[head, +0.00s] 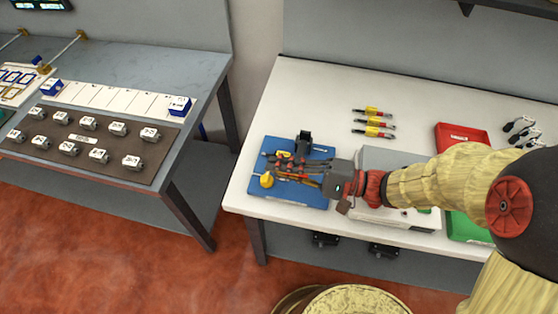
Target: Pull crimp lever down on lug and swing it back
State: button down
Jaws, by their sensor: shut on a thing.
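My gripper (278,166) reaches in from the right over the blue base plate (292,204) on the white bench. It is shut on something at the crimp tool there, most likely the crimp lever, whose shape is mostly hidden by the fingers. A yellow rounded part (267,180) shows at the left by the fingertips. A black upright block (304,142) stands at the plate's back edge. The lug cannot be made out under the gripper.
Several yellow-and-red parts (373,121) lie behind on the white bench (330,82). A red tray (462,135), a green tray (462,226) and a grey box (385,156) are to the right. A grey bench (150,65) stands left, across a gap.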

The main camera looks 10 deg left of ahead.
jog(key=shift+f, duration=0.25)
jog(key=c, duration=1.8)
grip_release()
jog(key=shift+c, duration=0.2)
jog(key=shift+o, duration=0.4)
notch_tip(320, 180, up, 10)
jog(key=shift+c, duration=0.3)
